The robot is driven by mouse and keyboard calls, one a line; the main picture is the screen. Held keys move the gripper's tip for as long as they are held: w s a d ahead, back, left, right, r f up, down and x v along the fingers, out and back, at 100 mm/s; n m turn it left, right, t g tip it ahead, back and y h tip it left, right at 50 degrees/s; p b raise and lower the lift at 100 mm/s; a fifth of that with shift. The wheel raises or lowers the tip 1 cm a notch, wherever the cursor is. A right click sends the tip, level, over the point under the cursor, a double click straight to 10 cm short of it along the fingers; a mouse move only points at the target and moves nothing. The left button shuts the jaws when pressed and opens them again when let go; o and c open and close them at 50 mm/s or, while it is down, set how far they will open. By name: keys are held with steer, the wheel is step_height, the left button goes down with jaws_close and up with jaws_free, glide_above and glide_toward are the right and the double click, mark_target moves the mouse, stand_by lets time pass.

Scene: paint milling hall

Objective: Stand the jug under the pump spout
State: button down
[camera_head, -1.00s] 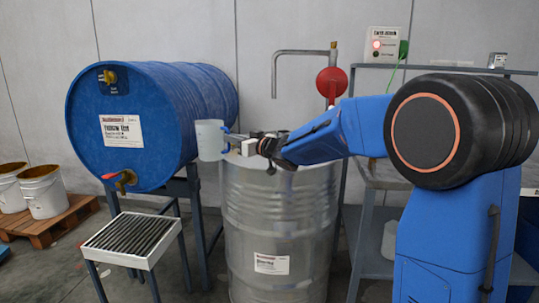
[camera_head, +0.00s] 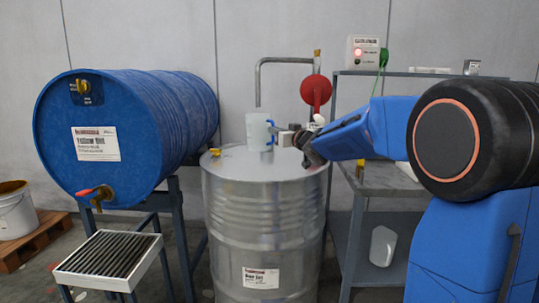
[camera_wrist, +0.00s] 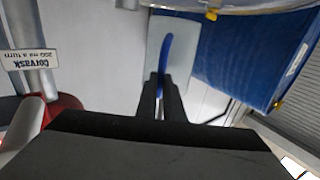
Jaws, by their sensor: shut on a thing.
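The jug (camera_head: 257,131) is whitish and translucent with a blue handle, and it looks upright above the top of the steel drum. My gripper (camera_head: 283,138) is shut on its handle from the right. In the wrist view the jug (camera_wrist: 184,62) shows beyond my gripper (camera_wrist: 164,100), with the blue handle between the fingers. The pump spout (camera_head: 258,90) is a grey bent pipe whose downturned end is just above or behind the jug in the head view. I cannot tell whether the jug touches the drum top (camera_head: 235,166).
A blue drum (camera_head: 140,130) lies on a stand at left, with a slatted drip tray (camera_head: 108,259) in front. The red pump part (camera_head: 317,90) rises behind the steel drum (camera_head: 262,225). A shelf (camera_head: 385,180) stands at right with another whitish container (camera_head: 383,246).

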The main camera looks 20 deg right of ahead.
steer(key=shift+a+f, duration=0.1)
steer(key=shift+f, duration=3.25)
steer(key=c, duration=1.9)
jaws_free()
steer(key=shift+f, duration=0.15)
steer(key=shift+s, duration=0.25)
steer(key=v, duration=1.1)
steer(key=shift+s, duration=0.25)
steer(key=shift+s, duration=0.1)
